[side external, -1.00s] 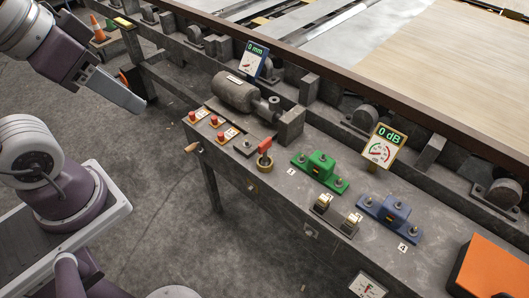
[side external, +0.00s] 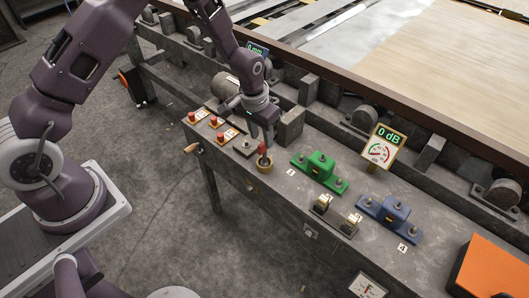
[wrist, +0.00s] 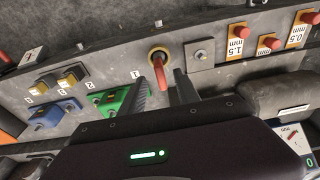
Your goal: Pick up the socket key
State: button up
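The socket key, seen as a red handle (side external: 262,149), stands in a round brass holder (side external: 265,167) on the grey bench. My gripper (side external: 261,140) points down right over it, with its fingers near the handle's top. In the wrist view the red handle (wrist: 164,74) shows between two dark fingers, with the brass holder (wrist: 158,51) behind it. The fingers (wrist: 162,88) are apart, and a gap seems to show on each side of the handle. The handle's lower part is hidden in the holder.
Red push buttons (side external: 214,121) and a square plate with a bolt (side external: 244,147) sit left of the holder. A green block (side external: 320,167) and a blue block (side external: 394,210) are bolted on the right.

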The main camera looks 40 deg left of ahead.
jog(key=f, duration=0.2)
jog(key=w+f, duration=0.1)
jog(key=f, duration=0.2)
jog(key=shift+w+f, duration=0.1)
jog(key=shift+w, duration=0.1)
grip_shut()
notch_tip(320, 180, up, 9)
jog(key=shift+a+r, duration=0.1)
jog(key=w+a, duration=0.1)
jog(key=a, duration=0.8)
jog(key=shift+w+a+r, duration=0.15)
jog(key=shift+w+r, duration=0.15)
jog(key=shift+r, duration=0.1)
